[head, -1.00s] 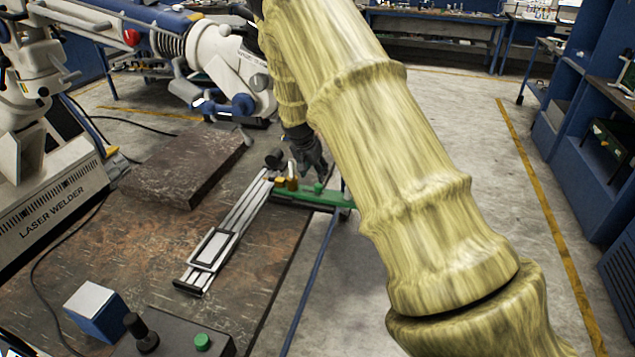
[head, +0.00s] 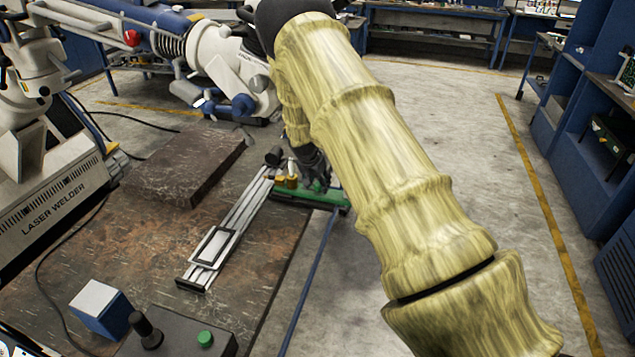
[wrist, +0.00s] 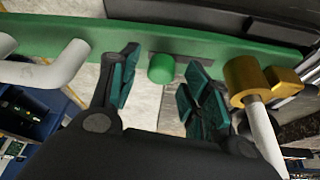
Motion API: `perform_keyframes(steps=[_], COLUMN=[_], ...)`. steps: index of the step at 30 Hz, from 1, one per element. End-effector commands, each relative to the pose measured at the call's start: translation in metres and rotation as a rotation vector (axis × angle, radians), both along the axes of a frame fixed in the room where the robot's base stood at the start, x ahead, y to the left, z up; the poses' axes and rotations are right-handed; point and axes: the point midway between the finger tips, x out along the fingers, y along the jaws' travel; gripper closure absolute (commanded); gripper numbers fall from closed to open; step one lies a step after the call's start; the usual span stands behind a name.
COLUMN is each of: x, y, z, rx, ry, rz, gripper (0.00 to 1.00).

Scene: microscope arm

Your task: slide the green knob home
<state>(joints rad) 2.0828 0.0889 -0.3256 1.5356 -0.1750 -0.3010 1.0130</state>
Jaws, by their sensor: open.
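The green knob (wrist: 161,68) is a short round peg on a green bar (wrist: 225,50). In the wrist view it sits between the two fingers of my gripper (wrist: 163,88), with a gap on each side. The fingers are open, with dark teal pads, and hold nothing. In the head view my gripper (head: 314,170) is at the green bar (head: 328,200), at the far right end of the rail assembly, and mostly hides the knob.
A brass fitting (wrist: 245,80) stands just right of the fingers, and a pale bent rod (wrist: 50,70) lies to the left. A silver rail (head: 232,222) lies on the rusty table (head: 140,240). A dark block (head: 185,163) and a control box with a green button (head: 205,338) are nearby.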

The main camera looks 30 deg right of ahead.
Motion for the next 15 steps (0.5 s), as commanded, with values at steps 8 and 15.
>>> perform_keyframes(steps=[8, 15], x=[0.0000, 0.0008], y=[0.0000, 0.0007], z=[0.0001, -0.0002], rx=[0.000, 0.000], ry=[0.000, 0.000], rz=[0.000, 0.001], gripper=[0.89, 1.00])
